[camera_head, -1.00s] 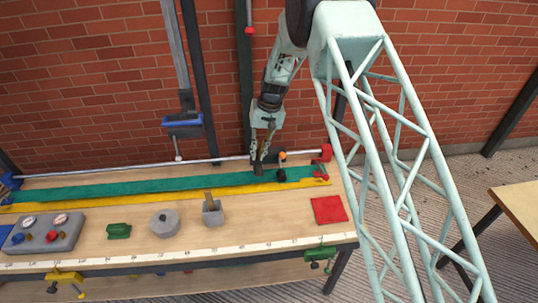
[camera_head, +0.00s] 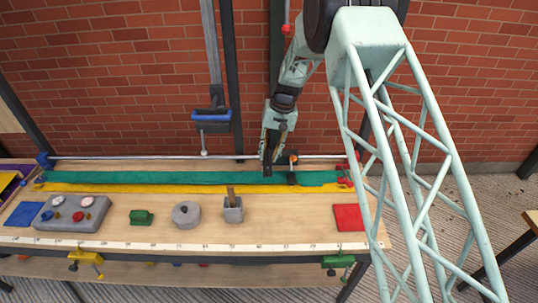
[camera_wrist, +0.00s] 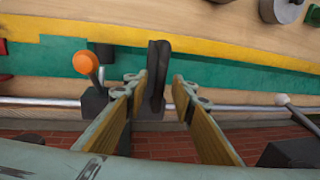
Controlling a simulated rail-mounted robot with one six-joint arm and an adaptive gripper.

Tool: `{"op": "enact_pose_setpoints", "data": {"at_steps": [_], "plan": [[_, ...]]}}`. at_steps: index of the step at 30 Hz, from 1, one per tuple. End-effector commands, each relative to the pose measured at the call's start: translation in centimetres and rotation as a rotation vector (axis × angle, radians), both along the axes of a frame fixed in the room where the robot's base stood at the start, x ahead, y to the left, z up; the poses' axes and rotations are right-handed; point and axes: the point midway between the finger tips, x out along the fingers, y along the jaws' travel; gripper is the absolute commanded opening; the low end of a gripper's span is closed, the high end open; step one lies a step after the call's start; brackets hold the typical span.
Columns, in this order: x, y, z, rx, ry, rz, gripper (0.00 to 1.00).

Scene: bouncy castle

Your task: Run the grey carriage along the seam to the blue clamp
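The dark grey carriage (camera_wrist: 95,102) sits on the silver rail (camera_wrist: 230,107) at the bench's back, near its right end. It has an upright dark fin (camera_wrist: 157,75) and an orange knob (camera_wrist: 86,62); the knob also shows in the head view (camera_head: 293,160). My gripper (camera_head: 268,174) is lowered at the carriage, fingers on both sides of the fin. In the wrist view, one finger is close against the fin and a gap shows at the other. The seam runs along the teal strip (camera_head: 150,178) and yellow strip (camera_head: 150,189). The blue clamp (camera_head: 45,160) is at the rail's far left end.
A red clamp (camera_head: 349,168) is at the rail's right end. Another blue-jawed clamp (camera_head: 212,117) hangs above the rail.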

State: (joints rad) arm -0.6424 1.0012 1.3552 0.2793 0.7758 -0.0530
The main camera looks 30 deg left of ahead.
Motion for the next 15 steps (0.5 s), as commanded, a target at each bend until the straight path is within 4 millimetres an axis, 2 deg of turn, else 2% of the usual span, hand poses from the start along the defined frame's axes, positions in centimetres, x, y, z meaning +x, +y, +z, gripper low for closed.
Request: {"op": "enact_pose_setpoints", "data": {"at_steps": [8,15], "plan": [[0.0,0.0,0.1,0.000,0.000,0.000,0.24],[0.2,-0.2,1.4,0.000,-0.001,0.000,0.24]]}}
